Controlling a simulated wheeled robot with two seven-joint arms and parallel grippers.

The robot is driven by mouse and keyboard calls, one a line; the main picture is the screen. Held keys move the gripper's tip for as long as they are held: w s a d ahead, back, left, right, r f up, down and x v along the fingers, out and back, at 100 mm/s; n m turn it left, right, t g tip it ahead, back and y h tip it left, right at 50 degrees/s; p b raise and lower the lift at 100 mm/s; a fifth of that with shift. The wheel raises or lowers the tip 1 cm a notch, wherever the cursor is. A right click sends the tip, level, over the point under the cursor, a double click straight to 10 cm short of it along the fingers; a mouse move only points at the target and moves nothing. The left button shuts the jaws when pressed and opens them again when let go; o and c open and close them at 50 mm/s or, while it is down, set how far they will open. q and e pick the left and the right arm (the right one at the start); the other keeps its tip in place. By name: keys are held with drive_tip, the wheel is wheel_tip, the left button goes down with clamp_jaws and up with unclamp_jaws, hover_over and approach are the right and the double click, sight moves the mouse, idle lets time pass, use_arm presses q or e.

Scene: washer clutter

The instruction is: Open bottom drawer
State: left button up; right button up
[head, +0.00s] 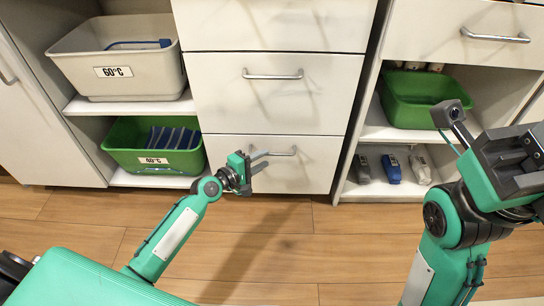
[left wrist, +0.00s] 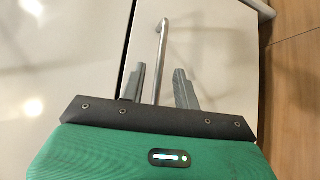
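The bottom drawer (head: 300,170) is the lowest of a white stack of drawers in the head view. It looks shut, with its front flush below the middle drawer. Its metal bar handle (head: 278,153) runs sideways near its top. My left gripper (head: 250,157) is at the handle's left end. In the left wrist view, the handle (left wrist: 160,60) passes between the two spread fingers of my left gripper (left wrist: 162,88), with gaps on both sides. My right gripper (head: 462,125) is raised at the right, away from the drawer; its fingers are only partly visible.
A grey 60°C bin (head: 115,85) and a green 40°C bin (head: 120,150) stand on shelves at left. A green bin (head: 425,95) and several small bottles (head: 391,168) stand on shelves at right. The wooden floor (head: 270,240) before the drawers is clear.

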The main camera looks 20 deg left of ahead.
sight(272, 154)
use_arm(q)
drive_tip(key=shift+b+x, duration=0.65)
drive_tip(key=shift+x, duration=1.85)
clamp_jaws()
